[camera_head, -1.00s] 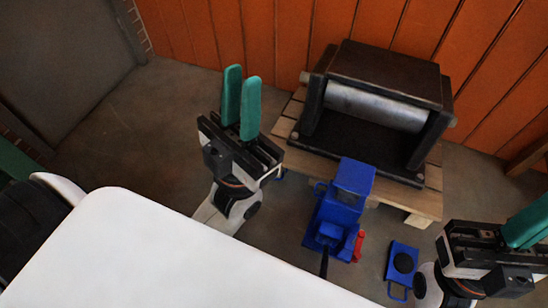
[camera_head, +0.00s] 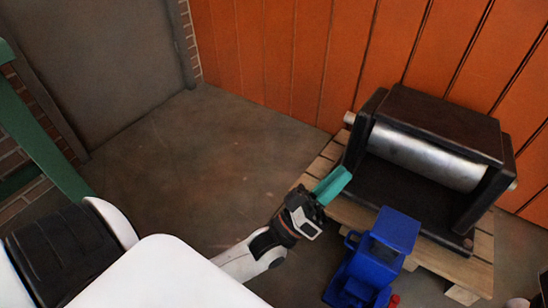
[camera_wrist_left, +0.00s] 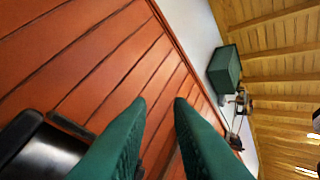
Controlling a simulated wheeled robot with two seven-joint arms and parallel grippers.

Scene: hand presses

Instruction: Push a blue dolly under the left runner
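The dark press with a silver roller (camera_head: 430,158) stands on a wooden pallet (camera_head: 478,268). A blue jack-like device (camera_head: 385,245) stands at the pallet's front edge. My left gripper (camera_head: 336,186) is beside the pallet's left front side, left of the blue device. Its green fingers overlap the pallet edge in the picture; I cannot tell if they touch it. In the left wrist view its fingers (camera_wrist_left: 160,101) are apart with nothing between them. My right gripper is out of view.
An orange plank wall (camera_head: 275,60) runs behind the press. The concrete floor (camera_head: 190,150) left of the pallet is clear. A grey door (camera_head: 95,60) stands at the back left. A red part (camera_head: 394,301) shows low beside the blue device.

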